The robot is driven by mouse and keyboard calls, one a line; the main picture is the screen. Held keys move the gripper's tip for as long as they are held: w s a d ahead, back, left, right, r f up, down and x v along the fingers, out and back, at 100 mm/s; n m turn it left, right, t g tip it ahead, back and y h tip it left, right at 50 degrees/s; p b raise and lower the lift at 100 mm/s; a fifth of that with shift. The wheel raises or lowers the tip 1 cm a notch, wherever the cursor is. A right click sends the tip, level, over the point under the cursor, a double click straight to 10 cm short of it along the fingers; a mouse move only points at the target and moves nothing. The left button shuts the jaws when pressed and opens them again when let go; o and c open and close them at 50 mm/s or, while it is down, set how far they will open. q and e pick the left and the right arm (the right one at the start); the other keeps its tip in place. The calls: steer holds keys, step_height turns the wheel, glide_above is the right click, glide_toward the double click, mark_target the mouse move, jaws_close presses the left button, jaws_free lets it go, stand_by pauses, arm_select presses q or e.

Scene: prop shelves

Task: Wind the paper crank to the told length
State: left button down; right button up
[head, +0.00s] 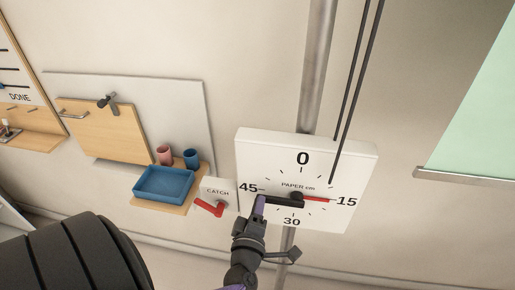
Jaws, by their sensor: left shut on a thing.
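The paper crank's white dial box (258,150) is on the wall at centre right, marked 0, 15, 30 and 45 with "PAPER cm". A red pointer (318,199) points right, at about the 15 mark. The black crank arm (284,201) reaches left from the hub, towards the 45 side. My left gripper (261,203) comes up from below and is shut on the crank's outer end; the grip itself is mostly hidden by the gripper. My right gripper is not in view.
Left of the dial is a small white CATCH plate (216,188) with a red lever (209,207). A blue tray (164,184) and two cups, pink (164,155) and blue (191,159), stand on a wooden shelf. Two dark rods (356,80) and a metal pole (318,65) rise above the box.

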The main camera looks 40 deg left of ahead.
arm_select(q)
steer(key=shift+c, duration=1.8)
jaws_free()
steer(key=v, duration=1)
steer(key=shift+b, duration=0.45)
